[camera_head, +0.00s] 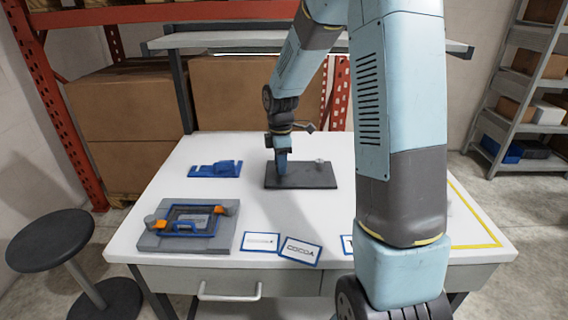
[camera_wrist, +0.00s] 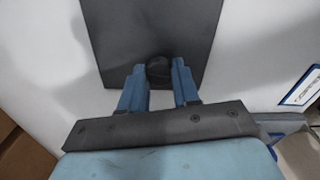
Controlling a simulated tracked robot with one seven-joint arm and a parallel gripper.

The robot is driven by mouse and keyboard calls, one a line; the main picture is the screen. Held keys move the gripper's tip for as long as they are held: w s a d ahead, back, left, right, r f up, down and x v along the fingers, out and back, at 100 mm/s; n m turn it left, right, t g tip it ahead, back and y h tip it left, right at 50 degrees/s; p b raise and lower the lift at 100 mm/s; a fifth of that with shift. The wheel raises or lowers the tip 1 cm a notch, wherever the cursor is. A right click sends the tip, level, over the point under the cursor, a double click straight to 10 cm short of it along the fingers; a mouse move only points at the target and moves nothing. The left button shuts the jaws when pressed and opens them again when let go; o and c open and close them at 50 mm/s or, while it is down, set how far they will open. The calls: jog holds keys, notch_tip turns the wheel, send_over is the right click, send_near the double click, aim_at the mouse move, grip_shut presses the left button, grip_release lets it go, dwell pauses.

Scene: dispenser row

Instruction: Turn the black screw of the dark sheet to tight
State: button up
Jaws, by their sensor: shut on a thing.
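The dark sheet (camera_head: 318,174) lies flat on the white table in the head view, and it also fills the upper middle of the wrist view (camera_wrist: 150,25). The black screw (camera_wrist: 159,67) stands near one edge of the sheet, seen as a round black head in the wrist view. My gripper (camera_wrist: 160,75) has its two blue fingers on either side of the screw head, shut on it. In the head view my gripper (camera_head: 281,170) points down onto the left part of the sheet and hides the screw. A small light knob (camera_head: 320,162) shows on the sheet's right half.
A blue bracket (camera_head: 215,168) lies left of the sheet. A grey fixture (camera_head: 185,226) with a blue frame and orange clamps sits at the table's front left. A stool (camera_head: 50,240) stands left.

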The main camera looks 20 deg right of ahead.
jog(key=m, duration=0.4)
jog(key=shift+s+a+f+m, duration=0.1)
jog(key=shift+s+f+m, duration=0.05)
jog(key=shift+s+m, duration=0.15)
grip_shut()
jog(key=m, duration=0.3)
jog(key=shift+w+m, duration=0.1)
jog(key=shift+m, duration=0.2)
jog(key=m, duration=0.3)
jog(key=shift+m, duration=0.3)
jog(key=m, duration=0.4)
jog(key=shift+w+m, duration=0.1)
jog(key=shift+m, duration=0.2)
jog(key=m, duration=0.4)
jog(key=shift+r+m, duration=0.2)
jog(key=shift+m, duration=0.1)
jog(key=m, duration=0.4)
jog(key=shift+w, duration=0.1)
jog(key=m, duration=0.4)
jog(key=shift+m, duration=0.4)
jog(key=shift+d+m, duration=0.25)
jog(key=shift+m, duration=1.45)
jog(key=shift+f, duration=0.1)
